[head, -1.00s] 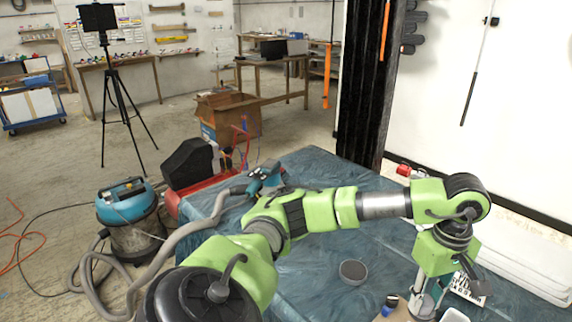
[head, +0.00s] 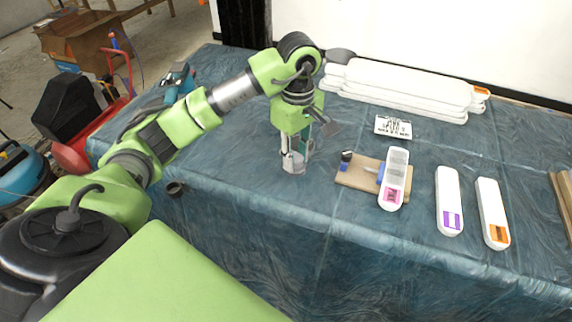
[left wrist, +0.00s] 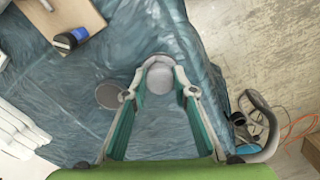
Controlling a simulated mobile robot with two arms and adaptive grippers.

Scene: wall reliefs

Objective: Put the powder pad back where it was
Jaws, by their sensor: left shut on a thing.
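My left gripper (head: 293,165) points down over the blue-covered table in the head view. In the left wrist view its fingers (left wrist: 160,75) are shut on a pale grey round pad (left wrist: 159,79); in the head view little of the pad can be made out. A darker flat grey disc (left wrist: 109,95) lies on the cloth beside the gripper in the left wrist view. My right gripper is not in view.
Right of the gripper are a wooden board (head: 353,181) with a blue-capped bottle, a white lettered card (head: 393,127) and long white holders (head: 449,200). White stacked panels (head: 400,85) lie behind. A small dark round thing (head: 175,189) sits at the near left edge.

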